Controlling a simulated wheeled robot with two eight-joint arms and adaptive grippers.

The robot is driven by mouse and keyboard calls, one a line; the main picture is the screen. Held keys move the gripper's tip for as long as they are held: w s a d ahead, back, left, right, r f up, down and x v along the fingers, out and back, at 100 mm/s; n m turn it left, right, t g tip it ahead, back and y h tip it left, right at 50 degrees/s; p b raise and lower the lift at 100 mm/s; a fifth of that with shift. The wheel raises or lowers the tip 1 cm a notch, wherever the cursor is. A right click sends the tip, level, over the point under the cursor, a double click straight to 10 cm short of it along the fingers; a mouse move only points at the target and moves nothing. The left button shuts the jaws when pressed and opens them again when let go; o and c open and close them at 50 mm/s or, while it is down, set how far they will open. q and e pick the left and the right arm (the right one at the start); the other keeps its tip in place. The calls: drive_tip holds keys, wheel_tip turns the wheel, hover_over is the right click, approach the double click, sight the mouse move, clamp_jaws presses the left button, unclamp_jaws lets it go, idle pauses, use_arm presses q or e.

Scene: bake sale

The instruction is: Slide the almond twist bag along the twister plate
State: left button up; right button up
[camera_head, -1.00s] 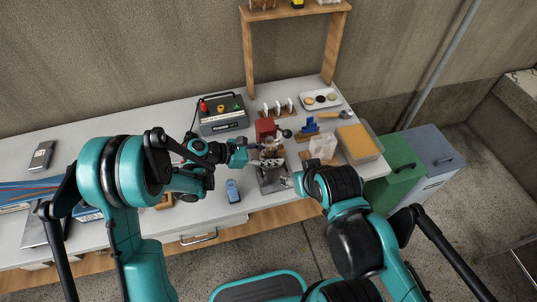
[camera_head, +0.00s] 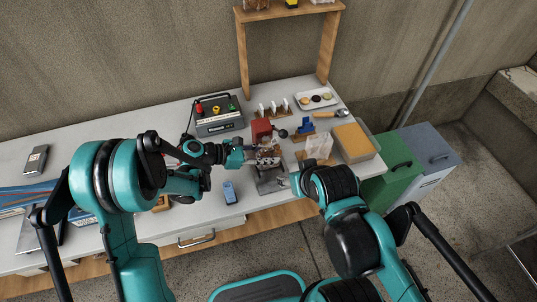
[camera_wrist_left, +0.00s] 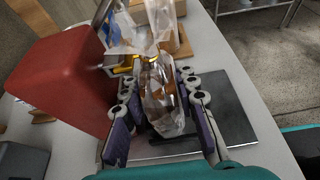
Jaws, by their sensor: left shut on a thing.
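The almond twist bag (camera_wrist_left: 163,95) is a clear bag with brown contents, its gathered neck toward the red machine's gold part in the left wrist view. My left gripper (camera_wrist_left: 160,118) is shut on it, with a finger on either side. In the head view the bag (camera_head: 267,157) is small, at the tip of my left gripper (camera_head: 250,155). The twister plate (camera_wrist_left: 232,112) is a grey metal sheet under the bag; it also shows in the head view (camera_head: 272,184). My right gripper (camera_head: 292,179) is beside the plate's right side, its fingers too small to read.
The red twister body (camera_wrist_left: 60,80) stands close to my left gripper. A blue handheld device (camera_head: 230,192) lies left of the plate. A grey box with coloured knobs (camera_head: 219,125) stands behind. Clear bags (camera_head: 318,147) and an orange-topped tray (camera_head: 353,142) are at right.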

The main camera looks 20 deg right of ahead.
use_arm(q)
drive_tip(key=shift+s+d+b, duration=0.1)
drive_tip(key=shift+s+b, duration=0.7)
drive_tip(key=shift+s, duration=2.3)
idle(0.4)
drive_tip(key=shift+f+b, duration=0.1)
drive_tip(key=shift+b, duration=0.3)
idle(1.0)
drive_tip(key=o, duration=0.9)
drive_tip(key=v, duration=1.2)
drive_tip(key=shift+f, duration=0.1)
